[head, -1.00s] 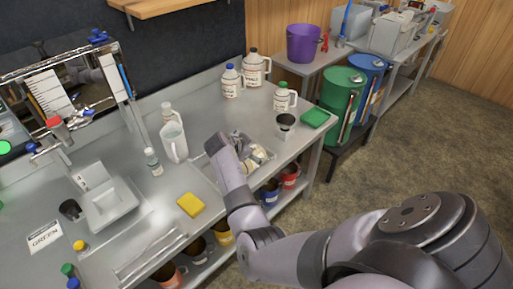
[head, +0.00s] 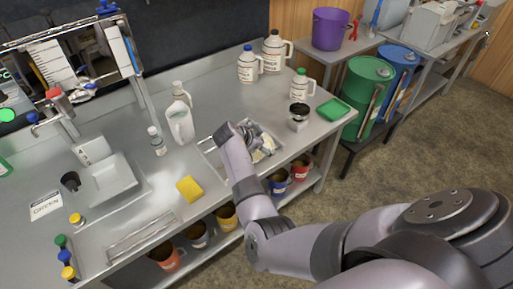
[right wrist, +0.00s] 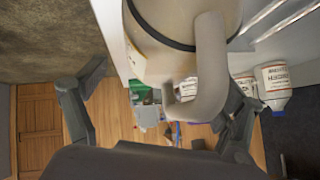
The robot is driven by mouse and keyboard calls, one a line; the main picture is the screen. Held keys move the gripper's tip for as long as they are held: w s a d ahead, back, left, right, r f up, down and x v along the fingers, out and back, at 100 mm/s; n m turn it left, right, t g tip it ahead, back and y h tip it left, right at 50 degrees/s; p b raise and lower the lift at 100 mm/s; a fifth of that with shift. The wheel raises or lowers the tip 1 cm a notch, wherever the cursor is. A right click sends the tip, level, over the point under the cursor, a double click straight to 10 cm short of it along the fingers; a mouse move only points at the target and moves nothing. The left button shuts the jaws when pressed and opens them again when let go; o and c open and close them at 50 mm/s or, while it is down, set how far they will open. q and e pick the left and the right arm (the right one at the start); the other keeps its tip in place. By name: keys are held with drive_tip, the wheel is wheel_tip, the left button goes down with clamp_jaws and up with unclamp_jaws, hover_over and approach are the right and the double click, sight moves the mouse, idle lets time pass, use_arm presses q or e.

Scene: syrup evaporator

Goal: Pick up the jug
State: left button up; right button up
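A white open jug (head: 180,125) with a handle stands upright on the metal bench, left of my right arm. My right gripper (head: 252,138) is over the tray at the bench's front, partly hidden by my own wrist. In the right wrist view, its two fingers are spread wide apart (right wrist: 168,88). A pale vessel (right wrist: 165,40) with a dark band and a thick handle (right wrist: 205,75) fills the top of that view, close in front of the fingers. I cannot tell which vessel it is or whether a finger touches it. My left gripper is not in view.
Labelled white jugs (head: 248,68) stand at the back of the bench. A yellow sponge (head: 189,188) lies near the front edge. Coloured mugs (head: 278,184) sit on the shelf below.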

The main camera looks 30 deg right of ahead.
drive_tip(key=shift+d, duration=0.1)
drive_tip(key=shift+c, duration=1.2)
drive_tip(key=shift+f, duration=0.1)
drive_tip(key=c, duration=1.8)
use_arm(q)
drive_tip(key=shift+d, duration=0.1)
use_arm(e)
drive_tip(key=shift+o, duration=0.2)
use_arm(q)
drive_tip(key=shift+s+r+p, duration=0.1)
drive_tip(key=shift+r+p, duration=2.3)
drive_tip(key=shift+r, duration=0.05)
use_arm(e)
wheel_tip(320, 180, up, 27)
drive_tip(key=shift+d+r, duration=0.15)
drive_tip(key=shift+r, duration=0.05)
